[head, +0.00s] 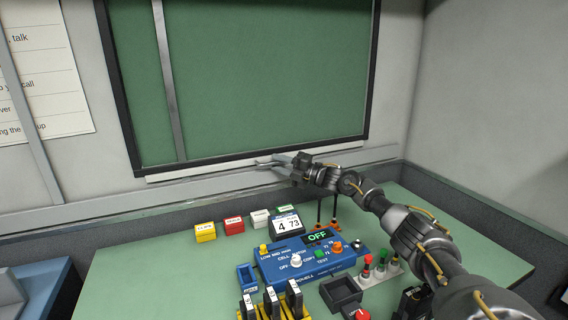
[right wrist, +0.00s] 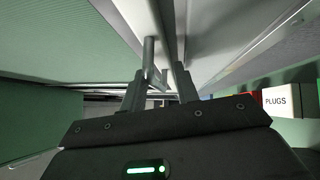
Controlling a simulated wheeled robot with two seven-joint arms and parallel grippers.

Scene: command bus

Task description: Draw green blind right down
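The green blind (head: 265,80) hangs in a dark window frame and covers all the glass that shows, down to the lower frame edge. A pale bottom bar (head: 190,172) runs along under it. My right gripper (head: 264,162) is at the blind's lower edge, right of its middle. In the right wrist view its two fingers (right wrist: 160,82) are apart, with a thin grey pull bar (right wrist: 149,52) between or just beyond the tips, nearer the left finger. I see a gap to the right finger, so no grip shows. My left gripper is not in view.
Below is a green desk (head: 135,265) with a blue control box (head: 305,262), a small display (head: 287,224), coloured small boxes (head: 234,226) and upright plugs (head: 272,300). A grey wall rail (head: 80,208) runs below the window. A vertical grey strip (head: 168,80) crosses the blind's left side.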

